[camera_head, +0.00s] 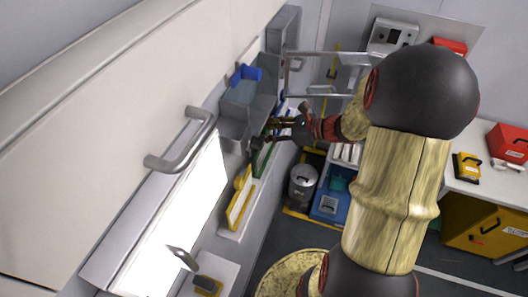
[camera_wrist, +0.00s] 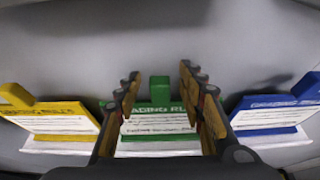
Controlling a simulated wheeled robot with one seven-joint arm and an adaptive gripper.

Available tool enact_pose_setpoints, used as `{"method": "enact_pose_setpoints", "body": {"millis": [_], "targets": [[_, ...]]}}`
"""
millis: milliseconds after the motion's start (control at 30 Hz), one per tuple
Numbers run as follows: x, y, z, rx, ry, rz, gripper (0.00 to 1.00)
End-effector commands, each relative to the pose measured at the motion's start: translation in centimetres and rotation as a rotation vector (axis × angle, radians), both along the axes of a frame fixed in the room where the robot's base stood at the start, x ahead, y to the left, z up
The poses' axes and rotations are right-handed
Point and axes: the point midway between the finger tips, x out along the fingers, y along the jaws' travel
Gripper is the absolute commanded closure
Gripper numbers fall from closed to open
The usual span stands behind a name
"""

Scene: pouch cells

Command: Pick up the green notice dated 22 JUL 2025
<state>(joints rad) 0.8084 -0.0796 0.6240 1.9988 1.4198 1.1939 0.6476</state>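The green notice (camera_wrist: 159,108) stands upright in the middle of the wrist view, a green board with a tab on top and a white printed panel. Part of its heading shows; I cannot read a date. My gripper (camera_wrist: 159,80) is open, with one finger at each side of the notice's middle in the picture. I cannot tell whether the fingers touch it. In the head view, the green notice (camera_head: 262,158) shows as a narrow strip by the wall, just below my gripper (camera_head: 270,132), which partly covers it.
A yellow notice (camera_wrist: 58,118) stands left of the green one and a blue notice (camera_wrist: 268,114) right of it, with gaps between. In the head view, a grey bin (camera_head: 236,133) holding blue items sits close beside my gripper. A cabinet handle (camera_head: 190,142) juts out nearer the camera.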

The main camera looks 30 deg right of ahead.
Motion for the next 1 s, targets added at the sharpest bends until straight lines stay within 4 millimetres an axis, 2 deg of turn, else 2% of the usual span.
{"method": "enact_pose_setpoints", "body": {"millis": [200, 867, 1000], "targets": [[0.02, -0.02, -0.01, 0.0, 0.0, -0.001, 0.62], [0.0, -0.02, 0.02, 0.0, 0.0, 0.0, 0.99], [0.0, -0.02, 0.02, 0.0, 0.0, 0.0, 1.0]]}}
